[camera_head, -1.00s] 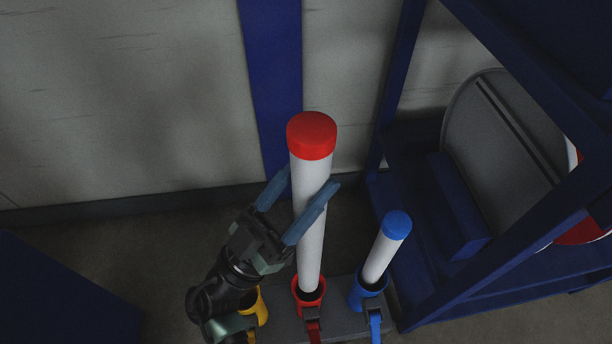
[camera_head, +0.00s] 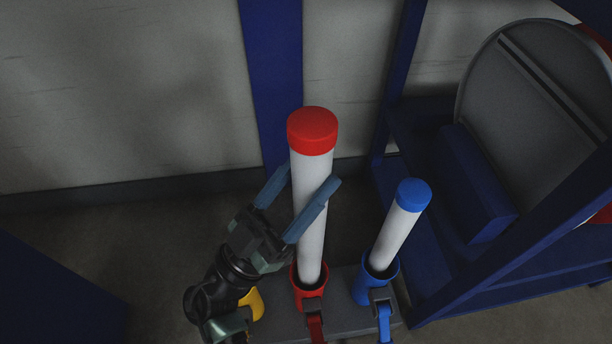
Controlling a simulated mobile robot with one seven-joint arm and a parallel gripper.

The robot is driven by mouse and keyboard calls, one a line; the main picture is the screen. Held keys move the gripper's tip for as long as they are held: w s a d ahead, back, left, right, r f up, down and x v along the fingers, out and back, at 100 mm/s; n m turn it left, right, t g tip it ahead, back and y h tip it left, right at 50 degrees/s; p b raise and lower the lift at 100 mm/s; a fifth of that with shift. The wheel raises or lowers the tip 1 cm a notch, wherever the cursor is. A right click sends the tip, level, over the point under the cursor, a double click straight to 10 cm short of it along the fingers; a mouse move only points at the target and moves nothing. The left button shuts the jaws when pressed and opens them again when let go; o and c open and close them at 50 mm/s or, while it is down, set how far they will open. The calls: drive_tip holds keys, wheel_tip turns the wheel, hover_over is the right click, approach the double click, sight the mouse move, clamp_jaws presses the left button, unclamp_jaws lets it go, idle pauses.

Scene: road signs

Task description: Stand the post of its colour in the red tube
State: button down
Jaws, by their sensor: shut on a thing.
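A white post with a red cap (camera_head: 312,132) stands nearly upright. Its lower end is inside the mouth of the red tube (camera_head: 308,294); how deep it reaches is hidden. My gripper (camera_head: 298,205) comes from the lower left, with one blue finger on each side of the post, and is shut on it at about mid-height. The red tube is fixed on a grey base (camera_head: 345,290) close to the floor, with a red strap or clamp at its front.
A blue-capped white post (camera_head: 400,225) leans in the blue tube (camera_head: 373,285) to the right. A yellow tube (camera_head: 254,301) is partly hidden behind my arm. A blue rack (camera_head: 465,275) with a round sign (camera_head: 530,110) stands at right. The wall is behind.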

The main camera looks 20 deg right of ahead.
sight(298, 247)
drive_tip(key=shift+g, duration=0.3)
wheel_tip(298, 247, down, 14)
drive_tip(key=b, duration=1.4)
drive_tip(key=shift+f, duration=0.25)
drive_tip(key=shift+f+b, duration=0.9)
drive_tip(key=shift+b, duration=0.35)
drive_tip(key=shift+c, duration=2.2)
unclamp_jaws()
drive_tip(key=shift+r, duration=0.1)
drive_tip(key=o, duration=0.3)
drive_tip(key=shift+o, duration=0.2)
drive_tip(key=shift+a+p, duration=0.1)
drive_tip(key=shift+p, duration=0.2)
